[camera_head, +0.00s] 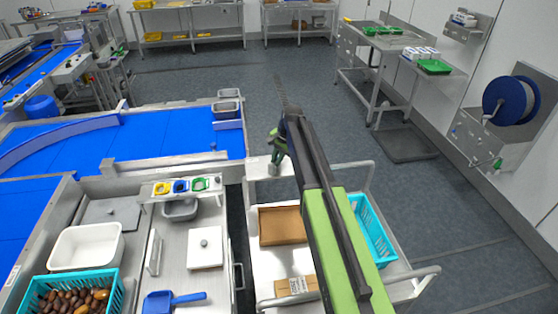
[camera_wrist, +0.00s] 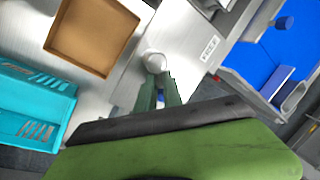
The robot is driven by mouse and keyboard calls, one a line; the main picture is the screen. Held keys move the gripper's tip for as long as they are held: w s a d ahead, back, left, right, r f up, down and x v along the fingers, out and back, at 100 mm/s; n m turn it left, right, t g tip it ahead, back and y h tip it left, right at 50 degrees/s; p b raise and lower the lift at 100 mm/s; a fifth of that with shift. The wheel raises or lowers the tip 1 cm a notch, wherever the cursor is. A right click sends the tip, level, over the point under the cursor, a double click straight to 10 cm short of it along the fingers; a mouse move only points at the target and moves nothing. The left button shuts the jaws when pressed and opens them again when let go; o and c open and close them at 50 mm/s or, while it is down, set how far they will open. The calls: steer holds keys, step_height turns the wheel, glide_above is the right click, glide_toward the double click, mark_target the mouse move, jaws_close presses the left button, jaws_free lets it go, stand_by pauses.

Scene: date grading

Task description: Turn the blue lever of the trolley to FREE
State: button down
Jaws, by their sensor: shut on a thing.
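The trolley (camera_head: 262,187) stands right of the steel bench in the head view, its pale top also showing in the wrist view (camera_wrist: 118,78). My gripper (camera_head: 277,150) reaches down over the trolley's far left corner. In the wrist view my gripper (camera_wrist: 158,84) has its green fingers close together beside a round silvery knob (camera_wrist: 154,62). A small bit of the blue lever (camera_wrist: 160,97) shows between the fingers, which are shut on it. Most of the lever is hidden, and I cannot read which way it points. A small label (camera_wrist: 209,47) lies nearby, too small to read.
A brown box (camera_head: 282,226) and a teal basket (camera_head: 371,232) sit on the trolley, with rails around it. A blue conveyor (camera_head: 180,134) lies to the left. The bench holds a white tub (camera_head: 86,247) and a teal basket of dates (camera_head: 32,290).

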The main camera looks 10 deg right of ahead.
mark_target(264, 172)
steer(key=n, duration=0.1)
steer(key=w+n, duration=0.1)
steer(key=n, duration=0.1)
steer(key=n+g, duration=0.1)
steer(key=n, duration=0.1)
steer(key=shift+w+a+y, duration=0.2)
steer(key=shift+a+y, duration=0.1)
steer(key=shift+a, duration=0.05)
steer(key=n, duration=0.2)
steer(key=a+n+g, duration=0.1)
steer(key=n, duration=0.2)
steer(key=shift+w+a+n+g, duration=0.2)
steer(key=shift+n+g, duration=0.1)
steer(key=n, duration=0.2)
steer(key=a+n+g, duration=0.1)
steer(key=n, duration=0.1)
steer(key=shift+s+a, duration=0.1)
steer(key=shift+a, duration=0.05)
steer(key=shift+s+a+n+g+h, duration=0.15)
steer(key=shift+a+n+g+h, duration=0.1)
steer(key=shift+n, duration=0.75)
steer(key=shift+s+a+n+g+h, duration=0.15)
steer(key=shift+a+n+g, duration=0.1)
steer(key=shift+n, duration=0.75)
steer(key=c, duration=1.5)
jaws_free()
steer(key=shift+s+r, duration=0.1)
